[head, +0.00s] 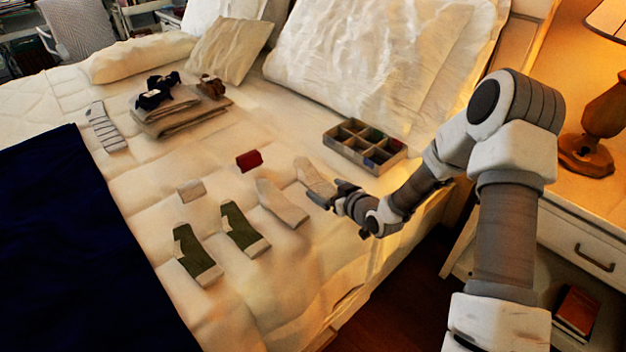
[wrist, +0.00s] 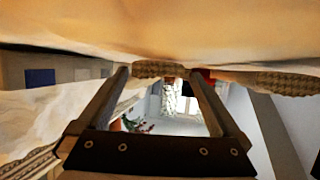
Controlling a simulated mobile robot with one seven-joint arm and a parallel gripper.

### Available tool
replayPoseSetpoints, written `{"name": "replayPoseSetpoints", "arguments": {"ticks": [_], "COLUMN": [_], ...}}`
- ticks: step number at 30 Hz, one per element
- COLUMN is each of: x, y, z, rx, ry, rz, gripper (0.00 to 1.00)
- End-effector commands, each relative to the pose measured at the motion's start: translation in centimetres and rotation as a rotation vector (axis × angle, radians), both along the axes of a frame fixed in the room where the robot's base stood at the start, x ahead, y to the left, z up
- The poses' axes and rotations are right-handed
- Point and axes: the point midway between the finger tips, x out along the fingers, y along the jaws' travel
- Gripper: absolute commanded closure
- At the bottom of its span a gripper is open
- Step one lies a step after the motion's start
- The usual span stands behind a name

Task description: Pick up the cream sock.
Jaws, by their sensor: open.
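Two cream socks lie on the bed in the head view. One cream sock (head: 311,175) lies right at my gripper (head: 326,192), its near end partly hidden by the fingers. The other cream sock (head: 281,203) lies flat just to the left. In the wrist view my gripper (wrist: 159,73) is open, with its two fingers apart. A knit, cream-brown sock (wrist: 160,69) shows between the fingertips, and another knit sock (wrist: 285,82) shows to the right. I cannot tell whether the fingers touch the nearer sock.
A divided box (head: 335,150) stands behind my gripper. Two green socks (head: 190,255), a small cream folded piece (head: 191,190) and a red folded piece (head: 249,160) lie to the left. A striped sock (head: 105,128) and folded towels (head: 180,118) are farther back. The bed's edge is close on the right.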

Motion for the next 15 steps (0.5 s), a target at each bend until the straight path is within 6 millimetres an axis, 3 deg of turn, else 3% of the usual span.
{"name": "replayPoseSetpoints", "arguments": {"ticks": [4,15], "x": [-0.02,-0.05], "y": [-0.02,-0.04], "z": [0.03,0.03], "rx": [0.0,-0.001], "ry": [0.0,0.001], "rz": [0.0,0.0], "gripper": [0.0,0.67]}}
